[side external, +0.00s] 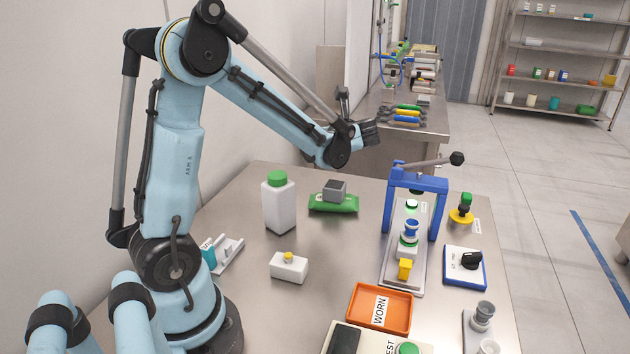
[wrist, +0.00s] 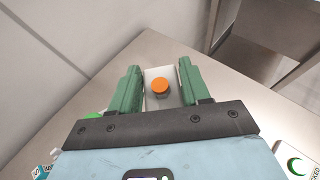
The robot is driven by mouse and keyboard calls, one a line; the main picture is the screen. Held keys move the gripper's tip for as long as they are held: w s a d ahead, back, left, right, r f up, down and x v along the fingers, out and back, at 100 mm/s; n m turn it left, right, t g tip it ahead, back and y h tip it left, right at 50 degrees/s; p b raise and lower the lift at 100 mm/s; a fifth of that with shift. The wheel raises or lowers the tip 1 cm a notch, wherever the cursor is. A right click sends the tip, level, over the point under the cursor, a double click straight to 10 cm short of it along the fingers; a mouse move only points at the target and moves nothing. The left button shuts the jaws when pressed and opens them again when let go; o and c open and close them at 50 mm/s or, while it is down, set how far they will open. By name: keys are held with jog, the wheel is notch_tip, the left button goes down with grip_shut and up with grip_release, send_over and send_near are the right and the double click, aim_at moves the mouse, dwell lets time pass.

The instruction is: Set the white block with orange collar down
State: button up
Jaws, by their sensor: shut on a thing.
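My gripper (wrist: 158,84) is shut on the white block with orange collar (wrist: 152,74). In the wrist view its green fingers stand on either side of the pale block, and the round orange part (wrist: 160,86) faces the camera between them. In the side view my gripper (side external: 370,132) is raised well above the steel table (side external: 335,245), towards its far end. The block cannot be made out in the side view.
A white bottle (side external: 279,207), a green packet (side external: 333,204) with a grey block (side external: 335,190) and a blue-framed press (side external: 436,185) stand on the table. Nearer are a white yellow-capped block (side external: 288,269) and an orange tray (side external: 352,312). Bare table lies between the packet and press.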

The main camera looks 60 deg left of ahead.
jog(key=d+r+m+t+h, duration=0.15)
jog(key=d+m+t, duration=0.25)
jog(key=d, duration=0.5)
jog(key=w+d+r+m+t+h, duration=0.1)
jog(key=d+m+t+h, duration=0.25)
jog(key=d, duration=0.45)
jog(key=d+r+m+t+h, duration=0.2)
jog(key=d+m+t, duration=0.3)
jog(key=d, duration=0.4)
jog(key=shift+s+a+f+n+g+y, duration=0.4)
jog(key=shift+a+f+n+g+y, duration=1.25)
jog(key=shift+f, duration=1.35)
jog(key=shift+s+a+f+n+g+y, duration=0.4)
jog(key=shift+a+f+n+g+y, duration=0.6)
jog(key=shift+f+n+g, duration=1.7)
jog(key=shift+s+a+f+n+g+y, duration=0.4)
jog(key=shift+a+f+n+g+y, duration=0.9)
jog(key=shift+f, duration=2.05)
jog(key=shift+a+n+h, duration=0.25)
jog(key=shift+a+n, duration=0.05)
jog(key=shift+n, duration=0.1)
jog(key=o, duration=1.1)
